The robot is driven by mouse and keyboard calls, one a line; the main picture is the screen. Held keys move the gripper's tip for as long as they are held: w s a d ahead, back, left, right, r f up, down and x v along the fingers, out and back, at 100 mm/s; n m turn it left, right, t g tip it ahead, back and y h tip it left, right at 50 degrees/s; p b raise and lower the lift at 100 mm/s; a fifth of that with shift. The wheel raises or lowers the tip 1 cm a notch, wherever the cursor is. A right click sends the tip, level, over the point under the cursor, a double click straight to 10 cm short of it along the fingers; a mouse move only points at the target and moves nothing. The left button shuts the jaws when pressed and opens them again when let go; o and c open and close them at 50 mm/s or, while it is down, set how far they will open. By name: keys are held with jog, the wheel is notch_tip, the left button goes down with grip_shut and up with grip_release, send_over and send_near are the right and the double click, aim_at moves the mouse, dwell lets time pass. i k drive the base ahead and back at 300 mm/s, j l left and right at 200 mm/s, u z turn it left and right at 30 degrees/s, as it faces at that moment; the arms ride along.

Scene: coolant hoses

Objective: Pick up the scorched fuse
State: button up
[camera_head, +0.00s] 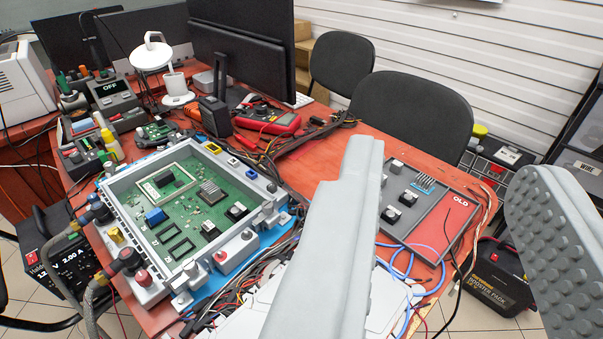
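My gripper (446,168) is open. Its two grey fingers are wide apart, with nothing held between them. An open grey housing (110,207) with a green circuit board (205,205) stands left of the fingers. Small coloured parts sit along its far right rim, including a blue one (233,162) and a pale one (251,174); they may be fuses. I cannot tell which part, if any, is the scorched fuse. The left finger hides part of the table between the housing and the tray marked OLD.
The tray marked OLD (455,222) holds several small parts and has bare room at its right. Loose wires and cables (425,262) lie around it. A red multimeter (270,119), monitors (240,45) and a lamp (152,57) stand behind. Chairs (412,115) stand beyond the table.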

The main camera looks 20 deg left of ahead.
aim_at(209, 229)
jog(key=u, duration=0.9)
